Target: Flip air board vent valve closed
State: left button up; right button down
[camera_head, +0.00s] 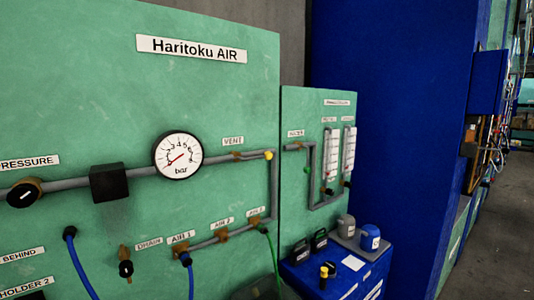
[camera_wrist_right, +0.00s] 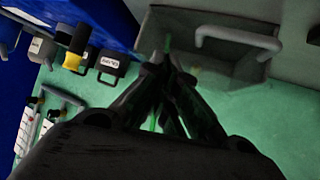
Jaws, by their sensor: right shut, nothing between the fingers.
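The green air board (camera_head: 90,90) fills the left of the head view under a "Haritoku AIR" sign. A "VENT" label (camera_head: 232,141) sits above the grey pipe (camera_head: 218,159), right of the round pressure gauge (camera_head: 178,155). A small brownish fitting is on the pipe below the label, and a yellow knob (camera_head: 268,155) is at the pipe's right corner. The valve's handle position is too small to tell. My right gripper (camera_wrist_right: 168,62) shows only in the right wrist view, shut and empty, with green board behind it. My left gripper is not in view.
Below the pipe are the drain valve (camera_head: 125,268), AIR outlets and blue and green hoses. A second green panel with flow tubes (camera_head: 332,155) stands to the right. A blue cabinet (camera_head: 335,275) carries several containers.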

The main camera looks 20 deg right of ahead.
jog(key=w+d+r+t+y, duration=0.1)
jog(key=w+r+t, duration=0.35)
jog(key=r, duration=0.85)
jog(key=w+r+t, duration=0.3)
jog(key=w+r, duration=0.2)
jog(key=r, duration=0.7)
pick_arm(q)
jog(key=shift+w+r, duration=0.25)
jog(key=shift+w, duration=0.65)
pick_arm(e)
jog(key=s+a+r+n+t+y, duration=0.1)
jog(key=r+y, duration=0.3)
jog(key=r, duration=0.7)
jog(key=s+a+r+n+t+y, duration=0.1)
jog(key=a+r+n+t+y, duration=0.1)
jog(key=r, duration=0.9)
jog(key=n+t+y, duration=0.1)
jog(key=y, duration=0.1)
jog(key=shift+r+n+y, duration=0.3)
jog(key=shift+r, duration=0.1)
pick_arm(q)
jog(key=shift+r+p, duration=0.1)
jog(key=shift+p, duration=0.25)
pick_arm(e)
jog(key=shift+w+r, duration=0.1)
